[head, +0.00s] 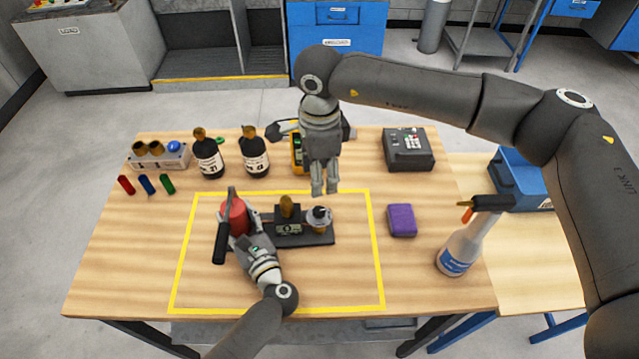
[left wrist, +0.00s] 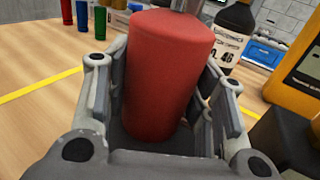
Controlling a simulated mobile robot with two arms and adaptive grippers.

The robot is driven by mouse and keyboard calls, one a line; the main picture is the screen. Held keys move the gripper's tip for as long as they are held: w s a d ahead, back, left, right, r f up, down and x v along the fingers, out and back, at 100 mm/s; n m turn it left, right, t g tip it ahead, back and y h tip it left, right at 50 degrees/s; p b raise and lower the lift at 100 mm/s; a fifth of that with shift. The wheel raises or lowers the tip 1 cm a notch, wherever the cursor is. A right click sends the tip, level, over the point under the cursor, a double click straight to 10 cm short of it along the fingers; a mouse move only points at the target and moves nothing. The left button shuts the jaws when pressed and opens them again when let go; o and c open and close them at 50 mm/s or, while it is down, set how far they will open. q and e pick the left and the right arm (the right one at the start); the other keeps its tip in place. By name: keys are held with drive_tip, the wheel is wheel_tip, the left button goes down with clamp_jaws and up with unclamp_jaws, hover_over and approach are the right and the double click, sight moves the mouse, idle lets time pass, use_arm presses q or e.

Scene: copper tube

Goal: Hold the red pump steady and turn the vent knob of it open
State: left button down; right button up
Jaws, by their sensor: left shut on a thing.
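The red pump (head: 235,215) is a red cylinder on a dark base (head: 318,240) inside the yellow rectangle, with a long black lever (head: 219,245) at its left. My left gripper (left wrist: 165,100) is shut on the red cylinder, a finger on each side in the left wrist view. On the base to its right are a dark block with a brass top (head: 287,207) and a silver fitting with a dark top (head: 319,217); I cannot tell for sure which part is the vent knob. My right gripper (head: 325,191) hangs fingers down above and behind the silver fitting, apart from it, holding nothing visible.
Two dark bottles (head: 207,160), a yellow meter (head: 297,155) and a grey device (head: 408,150) stand at the back. A purple block (head: 401,220) and a spray bottle (head: 462,250) stand at the right. The front of the yellow rectangle (head: 378,270) is mostly free, except for my left arm.

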idle(0.4)
use_arm(q)
drive_tip(key=c, duration=0.6)
unclamp_jaws()
drive_tip(key=shift+o, duration=0.2)
drive_tip(key=shift+s, duration=0.15)
